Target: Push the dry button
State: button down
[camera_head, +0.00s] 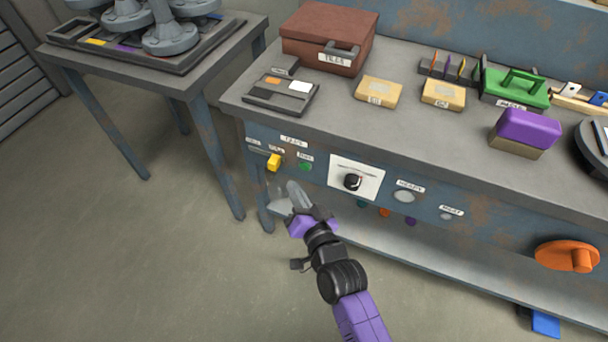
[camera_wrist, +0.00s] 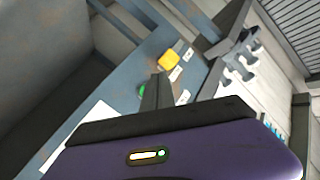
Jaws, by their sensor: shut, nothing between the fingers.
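A round green button (camera_head: 305,167) sits on the blue front panel of the workbench, under a small white label too blurred to read with certainty. A yellow switch or knob (camera_head: 274,162) stands out from the panel just left of it. My gripper (camera_head: 294,192) is shut and empty, just below and slightly left of the green button, in front of the panel. In the wrist view my shut fingers (camera_wrist: 157,88) partly cover the area beside the green button (camera_wrist: 142,90), and the yellow piece (camera_wrist: 168,60) shows beyond them. I cannot tell whether the fingertips touch anything.
A white plate with a black dial (camera_head: 352,182) and an oval grey piece (camera_head: 403,196) lie further right on the panel. An orange wheel (camera_head: 567,256) sticks out at far right. A side table (camera_head: 185,80) stands left. The floor in front is clear.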

aim_at(305, 166)
jog(key=shift+w+d+b, duration=0.3)
jog(key=shift+w+b, duration=0.5)
jog(key=shift+w+d+b, duration=0.25)
jog(key=shift+w+b, duration=0.5)
jog(key=shift+w, duration=0.05)
jog(key=shift+w, duration=0.1)
dwell(0.9)
jog(key=shift+w+d+b, duration=0.15)
jog(key=shift+w+b, duration=0.1)
jog(key=shift+b, duration=0.15)
jog(key=shift+w+d+b, duration=0.15)
jog(key=shift+w+b, duration=0.2)
jog(key=shift+w, duration=0.1)
dwell(0.5)
jog(key=shift+s+r, duration=0.1)
jog(key=shift+s+a+p, duration=0.25)
jog(key=shift+s+p, duration=0.5)
jog(key=shift+p, duration=0.05)
